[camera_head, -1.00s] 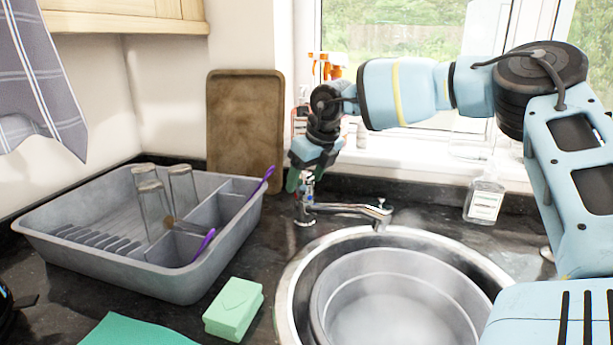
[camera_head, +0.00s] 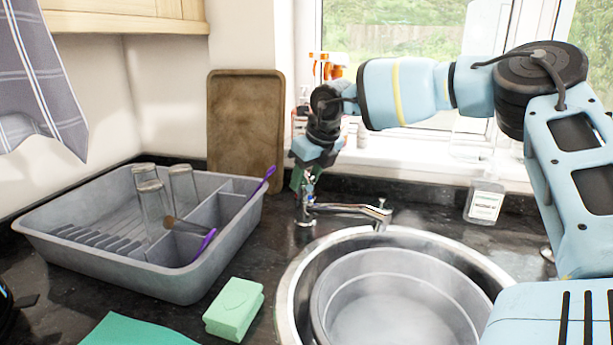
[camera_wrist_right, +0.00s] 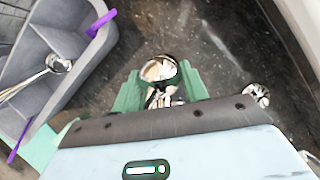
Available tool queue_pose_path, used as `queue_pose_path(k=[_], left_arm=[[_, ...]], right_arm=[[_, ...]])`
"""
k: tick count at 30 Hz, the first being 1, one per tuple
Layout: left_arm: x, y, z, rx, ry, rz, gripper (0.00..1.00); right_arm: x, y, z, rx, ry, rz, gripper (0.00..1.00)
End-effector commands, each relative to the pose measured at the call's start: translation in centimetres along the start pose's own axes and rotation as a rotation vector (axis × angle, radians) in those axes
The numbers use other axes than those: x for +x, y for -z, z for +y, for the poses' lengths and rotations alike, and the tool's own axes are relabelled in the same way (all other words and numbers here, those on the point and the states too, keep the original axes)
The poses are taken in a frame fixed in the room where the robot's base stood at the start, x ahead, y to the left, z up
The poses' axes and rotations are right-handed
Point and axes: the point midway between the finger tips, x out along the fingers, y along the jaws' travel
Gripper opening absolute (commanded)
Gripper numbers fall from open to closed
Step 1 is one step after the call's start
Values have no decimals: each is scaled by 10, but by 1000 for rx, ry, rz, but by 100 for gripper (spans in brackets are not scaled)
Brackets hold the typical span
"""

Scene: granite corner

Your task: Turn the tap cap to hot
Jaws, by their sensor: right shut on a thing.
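The chrome tap (camera_head: 345,209) stands behind the sink, its spout reaching right over the basin. Its cap (camera_head: 309,191) shows a small blue mark and sits at the top of the tap's upright body. My right gripper (camera_head: 303,182) comes down from above, shut on the cap. In the right wrist view, the rounded shiny cap (camera_wrist_right: 158,70) sits between the green fingers of the right gripper (camera_wrist_right: 160,90). The fingers partly hide the cap in the head view. My left gripper is not in view.
A grey dish rack (camera_head: 150,265) with glasses stands left of the tap. The sink (camera_head: 292,290) holds a grey bowl (camera_head: 385,262). A green sponge (camera_head: 234,308) lies in front, a soap bottle (camera_head: 484,200) stands right, and a brown board (camera_head: 245,125) leans behind.

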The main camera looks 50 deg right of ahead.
Motion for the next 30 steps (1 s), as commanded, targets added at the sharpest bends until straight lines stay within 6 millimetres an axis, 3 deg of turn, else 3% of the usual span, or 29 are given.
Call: queue_pose_path(k=[30], left_arm=[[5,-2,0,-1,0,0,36]], right_arm=[[3,4,0,55,22,13,3]])
